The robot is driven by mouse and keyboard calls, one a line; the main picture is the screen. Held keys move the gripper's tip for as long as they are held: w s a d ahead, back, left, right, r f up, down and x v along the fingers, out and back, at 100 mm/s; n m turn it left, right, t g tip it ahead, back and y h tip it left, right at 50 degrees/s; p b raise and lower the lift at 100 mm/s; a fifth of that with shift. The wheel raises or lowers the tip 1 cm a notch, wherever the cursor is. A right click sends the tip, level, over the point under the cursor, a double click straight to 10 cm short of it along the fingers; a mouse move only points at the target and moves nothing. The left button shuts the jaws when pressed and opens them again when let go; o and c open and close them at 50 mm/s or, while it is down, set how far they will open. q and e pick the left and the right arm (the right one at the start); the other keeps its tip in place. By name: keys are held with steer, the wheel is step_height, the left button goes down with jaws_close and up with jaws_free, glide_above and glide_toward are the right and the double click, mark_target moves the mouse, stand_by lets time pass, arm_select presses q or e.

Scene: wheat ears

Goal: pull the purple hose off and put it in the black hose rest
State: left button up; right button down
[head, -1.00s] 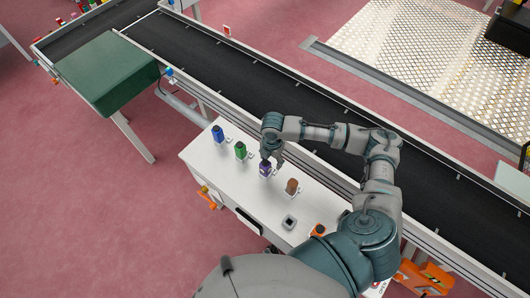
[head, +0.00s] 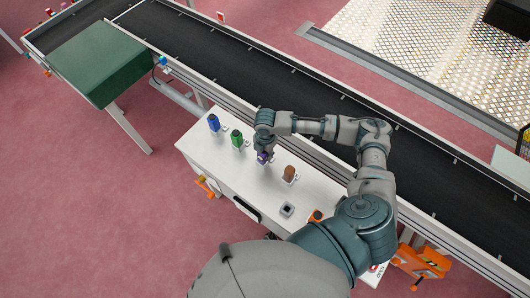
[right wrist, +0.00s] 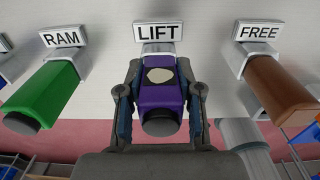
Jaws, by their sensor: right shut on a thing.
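The purple hose (head: 263,158) stands in the row on the white bench, between the green and brown ones. In the right wrist view the purple hose (right wrist: 160,97) lies between both fingers of my right gripper (right wrist: 160,90), which is shut on it. A pale collar shows at its far end under the LIFT label, and the hose appears seated there. In the head view my right gripper (head: 264,149) comes down over the hose and hides its top. The black hose rest (head: 287,209), a small dark square holder, looks empty at the bench's front right. My left gripper is out of view.
The blue hose (head: 214,122) and green hose (head: 237,139) stand left of my gripper, the brown hose (head: 289,173) close on its right. An orange and black piece (head: 316,215) sits beyond the rest. A conveyor (head: 300,93) runs behind the bench.

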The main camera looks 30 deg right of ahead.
steer(key=shift+s+f, duration=0.15)
steer(key=shift+a+r, duration=0.25)
steer(key=shift+a, duration=0.85)
steer(key=shift+d, duration=0.15)
steer(key=shift+d+r+p, duration=0.1)
steer(key=shift+d+p, duration=0.2)
steer(key=shift+d, duration=0.1)
steer(key=shift+a+r, duration=0.25)
steer(key=shift+a, duration=0.05)
steer(key=shift+r+p, duration=0.1)
steer(key=shift+p, duration=0.35)
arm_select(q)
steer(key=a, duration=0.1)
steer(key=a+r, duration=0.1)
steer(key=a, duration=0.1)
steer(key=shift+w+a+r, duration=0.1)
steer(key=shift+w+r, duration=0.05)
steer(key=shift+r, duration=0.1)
arm_select(e)
steer(key=shift+d, duration=0.1)
